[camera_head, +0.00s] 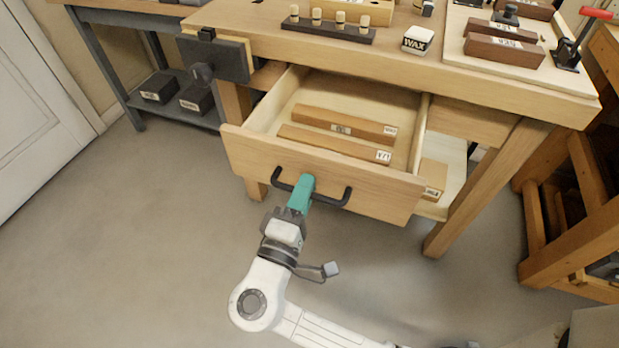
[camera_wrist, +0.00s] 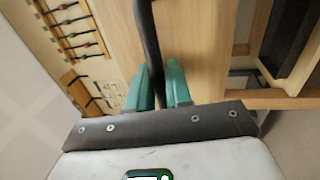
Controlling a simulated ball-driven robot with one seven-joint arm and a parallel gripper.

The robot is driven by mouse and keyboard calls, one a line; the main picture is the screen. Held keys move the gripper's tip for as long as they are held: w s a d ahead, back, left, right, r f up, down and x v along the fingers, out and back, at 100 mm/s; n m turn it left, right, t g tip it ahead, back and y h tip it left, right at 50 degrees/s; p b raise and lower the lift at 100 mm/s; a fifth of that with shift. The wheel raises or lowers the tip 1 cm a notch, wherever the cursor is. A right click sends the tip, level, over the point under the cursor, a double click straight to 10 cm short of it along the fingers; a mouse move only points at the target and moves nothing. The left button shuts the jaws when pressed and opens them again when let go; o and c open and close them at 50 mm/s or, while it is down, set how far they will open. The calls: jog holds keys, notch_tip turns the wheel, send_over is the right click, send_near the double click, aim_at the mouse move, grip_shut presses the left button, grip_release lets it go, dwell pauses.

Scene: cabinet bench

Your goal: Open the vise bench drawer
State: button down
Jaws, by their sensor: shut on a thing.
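The vise bench drawer (camera_head: 320,180) is pulled well out from under the benchtop. Its wooden front faces me, and two wooden blocks (camera_head: 345,122) with labels lie inside. A black bar handle (camera_head: 335,199) runs across the drawer front. My gripper (camera_head: 305,182), with teal fingers, is shut on this handle near its middle. In the wrist view the handle (camera_wrist: 148,40) passes between the teal fingers of my gripper (camera_wrist: 165,85). The black vise (camera_head: 212,62) is mounted at the bench's left front corner.
The benchtop (camera_head: 460,77) holds a peg rack (camera_head: 327,28), a wax block (camera_head: 418,40) and several dark blocks. A grey shelf bench (camera_head: 100,75) stands at back left and a wooden stand (camera_head: 570,210) at right. The floor (camera_head: 130,240) in front is clear.

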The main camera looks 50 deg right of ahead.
jog(key=shift+f, duration=0.1)
dwell(0.3)
jog(key=c, duration=1.2)
grip_release()
jog(key=shift+a, duration=0.1)
jog(key=v, duration=1)
jog(key=shift+a+p, duration=0.3)
jog(key=shift+a, duration=0.05)
jog(key=shift+s, duration=0.1)
